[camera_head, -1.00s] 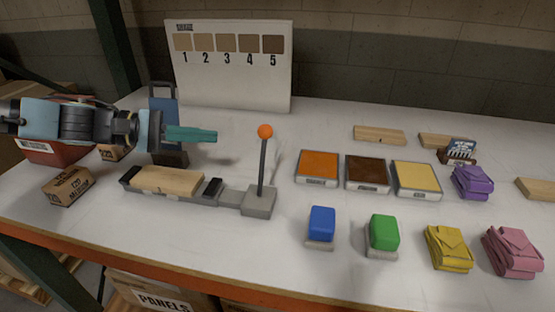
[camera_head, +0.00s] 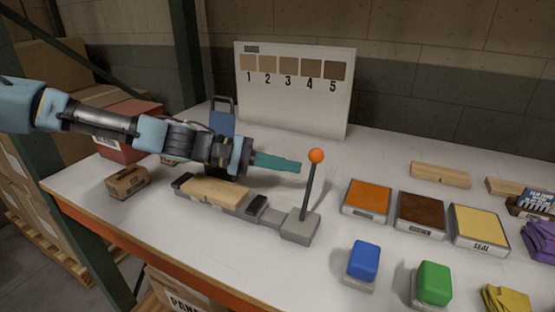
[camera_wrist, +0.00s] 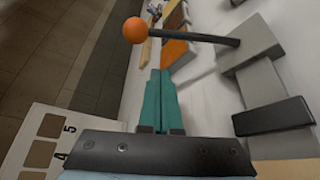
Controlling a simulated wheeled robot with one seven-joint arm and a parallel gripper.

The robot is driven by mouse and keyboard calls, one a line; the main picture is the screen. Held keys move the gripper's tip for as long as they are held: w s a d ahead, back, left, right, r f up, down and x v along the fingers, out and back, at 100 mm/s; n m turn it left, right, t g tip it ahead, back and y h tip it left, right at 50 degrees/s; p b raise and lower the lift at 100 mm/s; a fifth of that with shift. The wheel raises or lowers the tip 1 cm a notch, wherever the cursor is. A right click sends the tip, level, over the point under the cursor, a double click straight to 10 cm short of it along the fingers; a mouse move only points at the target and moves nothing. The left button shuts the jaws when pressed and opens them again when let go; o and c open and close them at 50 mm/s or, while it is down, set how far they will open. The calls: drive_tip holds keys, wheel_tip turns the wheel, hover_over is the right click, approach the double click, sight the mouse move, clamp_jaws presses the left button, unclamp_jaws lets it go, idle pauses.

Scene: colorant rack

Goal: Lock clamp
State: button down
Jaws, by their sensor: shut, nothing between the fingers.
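The clamp (camera_head: 268,219) lies on the table with a wooden board (camera_head: 215,191) between its dark jaws. Its lever stands nearly upright from the grey block (camera_head: 300,227) at the right end, topped by an orange ball (camera_head: 316,156). My gripper (camera_head: 299,167) has teal fingers, shut and empty, pointing right just left of the lever, below the ball's height. In the wrist view the shut fingers (camera_wrist: 160,75) point toward the orange ball (camera_wrist: 135,30), apart from it, and the lever rod (camera_wrist: 200,38) runs right to its block.
A board with numbered swatches (camera_head: 295,105) stands behind. Orange (camera_head: 367,195), brown (camera_head: 421,211) and yellow (camera_head: 478,226) trays lie right of the lever. Blue (camera_head: 364,261) and green (camera_head: 433,282) blocks stand in front. A small carton (camera_head: 127,182) sits at left.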

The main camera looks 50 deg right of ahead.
sight(310, 183)
drive_tip(key=p+x, duration=0.1)
drive_tip(key=x, duration=0.4)
drive_tip(key=shift+r, duration=0.1)
drive_tip(key=shift+s+r+p, duration=0.1)
drive_tip(key=shift+s+p, duration=0.2)
drive_tip(key=shift+p, duration=0.2)
drive_tip(key=a, duration=0.1)
drive_tip(key=a+r+p, duration=0.1)
drive_tip(key=a, duration=0.1)
drive_tip(key=shift+s+a+r, duration=0.1)
drive_tip(key=shift+r, duration=0.1)
